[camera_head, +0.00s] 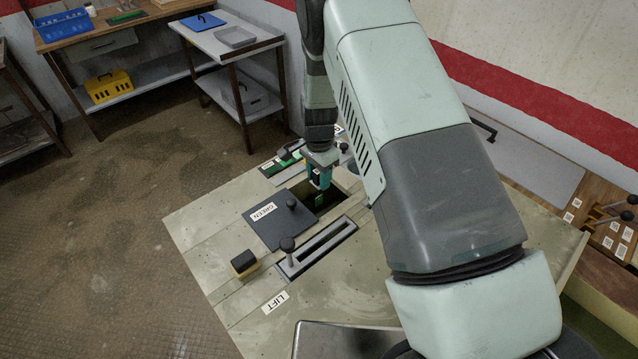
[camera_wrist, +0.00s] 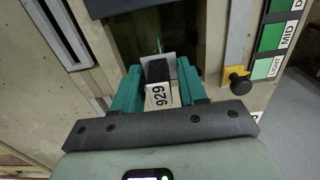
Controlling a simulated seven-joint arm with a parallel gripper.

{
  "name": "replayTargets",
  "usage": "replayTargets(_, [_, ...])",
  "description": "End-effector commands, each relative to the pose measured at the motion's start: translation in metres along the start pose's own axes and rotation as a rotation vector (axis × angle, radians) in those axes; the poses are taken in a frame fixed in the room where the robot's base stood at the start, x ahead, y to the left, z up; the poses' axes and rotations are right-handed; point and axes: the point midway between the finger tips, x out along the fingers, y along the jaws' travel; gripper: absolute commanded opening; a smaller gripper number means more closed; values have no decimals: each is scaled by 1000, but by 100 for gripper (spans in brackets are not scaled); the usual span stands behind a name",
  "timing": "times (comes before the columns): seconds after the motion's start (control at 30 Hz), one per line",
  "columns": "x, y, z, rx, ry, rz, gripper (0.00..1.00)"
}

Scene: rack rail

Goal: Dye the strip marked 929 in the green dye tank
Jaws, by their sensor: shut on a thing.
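My gripper (camera_head: 319,184) is over the open tank hole (camera_head: 338,197) in the bench top, pointing down. It is shut on the strip marked 929 (camera_wrist: 158,95), whose black-and-white tagged end shows between the teal fingers in the wrist view. The strip's lower part is hard to see; a bit of green shows in the dark hole (camera_wrist: 190,40). How deep the strip reaches I cannot tell. The dark lid marked GREEN (camera_head: 263,226), with a black knob, lies to the left of the hole, leaving it uncovered.
A slotted LIFT slider (camera_head: 325,247) with a knob is in front of the lid. A black-and-yellow block (camera_head: 243,262) is left of it. Tagged pieces (camera_head: 612,240) sit far right.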

Motion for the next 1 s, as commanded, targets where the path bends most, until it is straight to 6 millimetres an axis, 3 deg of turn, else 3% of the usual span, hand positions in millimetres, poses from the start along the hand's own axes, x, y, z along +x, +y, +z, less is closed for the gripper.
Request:
replayTargets(0.6, [-73,0,0,0,0,-1,20])
replayTargets(1.0, [-90,0,0,0,0,1,20])
